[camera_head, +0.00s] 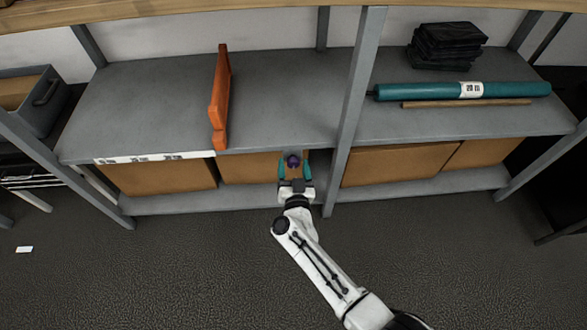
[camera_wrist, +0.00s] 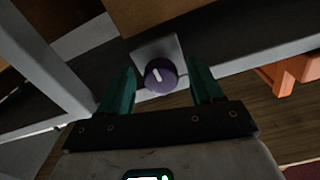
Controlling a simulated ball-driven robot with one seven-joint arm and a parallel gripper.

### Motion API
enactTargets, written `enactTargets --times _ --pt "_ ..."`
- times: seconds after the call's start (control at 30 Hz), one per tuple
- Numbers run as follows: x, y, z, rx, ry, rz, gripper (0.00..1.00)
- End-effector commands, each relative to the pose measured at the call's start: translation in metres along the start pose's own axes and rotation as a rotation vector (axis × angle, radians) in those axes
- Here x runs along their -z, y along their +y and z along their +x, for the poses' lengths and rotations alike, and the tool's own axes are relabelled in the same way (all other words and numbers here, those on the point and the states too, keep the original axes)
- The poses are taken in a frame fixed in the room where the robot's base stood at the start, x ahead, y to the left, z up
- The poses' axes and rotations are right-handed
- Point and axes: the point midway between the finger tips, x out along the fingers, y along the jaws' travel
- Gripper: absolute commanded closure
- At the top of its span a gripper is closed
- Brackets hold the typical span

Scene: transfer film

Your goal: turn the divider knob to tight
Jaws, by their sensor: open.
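The divider knob (camera_head: 292,160) is a small dark purple knob at the front edge of the grey shelf, below and right of the orange divider. In the wrist view the knob (camera_wrist: 160,75) is round with a white pointer mark, on a pale square plate (camera_wrist: 156,50). My gripper (camera_head: 293,172) is open, its two teal fingers on either side of the knob; they also show in the wrist view (camera_wrist: 162,84) with gaps between them and the knob. The orange divider (camera_head: 219,97) stands upright on the shelf. No tight marking is readable.
A grey upright post (camera_head: 354,105) stands right of my gripper. Cardboard boxes (camera_head: 160,177) fill the lower shelf. A teal roll (camera_head: 420,91), a wooden rod (camera_head: 466,103) and black folded packs (camera_head: 447,44) lie on the right shelf. White labels (camera_head: 150,157) line the left shelf edge.

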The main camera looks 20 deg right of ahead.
Motion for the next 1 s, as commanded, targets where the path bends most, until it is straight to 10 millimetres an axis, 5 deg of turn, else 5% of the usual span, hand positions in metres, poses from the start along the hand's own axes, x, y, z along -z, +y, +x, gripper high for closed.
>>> enactTargets --times 0.23,0.8,1.0 --pt "0.0005 -0.0001 0.0007 0.000 0.000 0.000 0.35" --pt "0.0005 -0.0002 0.0005 0.000 0.000 0.000 0.89" --pt "0.0005 -0.0002 0.0005 0.000 0.000 0.009 0.91"
